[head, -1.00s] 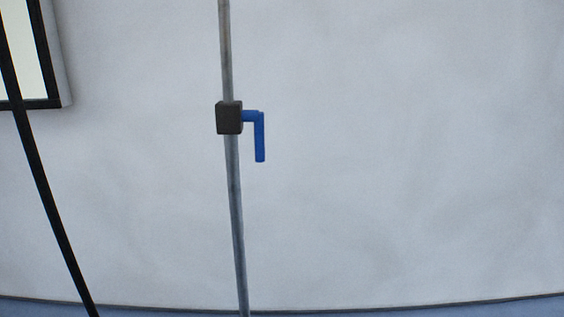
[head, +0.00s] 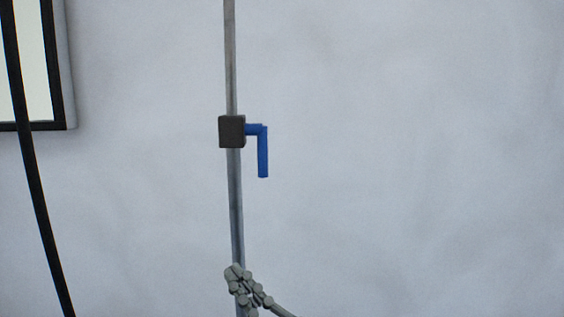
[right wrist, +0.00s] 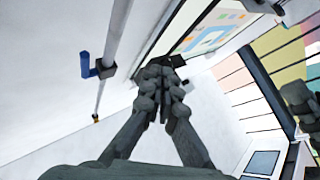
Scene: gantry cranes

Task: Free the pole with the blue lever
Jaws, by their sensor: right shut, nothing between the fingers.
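A thin grey pole (head: 233,65) runs upright in front of a pale wall in the head view. A dark block (head: 231,131) sits around it. A blue lever (head: 263,155) comes out of the block's right side and bends downward. My right gripper (head: 237,275) is at the bottom of the head view, shut and empty, well below the lever and overlapping the pole in the picture. In the right wrist view, the shut fingers (right wrist: 162,72) point up the picture. The pole (right wrist: 115,35), block (right wrist: 106,68) and blue lever (right wrist: 85,65) lie left of them, apart. My left gripper is not seen.
A black cable or bar (head: 41,205) hangs at the left of the head view, before a dark-framed panel (head: 36,80). The wall right of the lever is clear. In the right wrist view, a board with coloured patches (right wrist: 213,32) is beyond the fingers.

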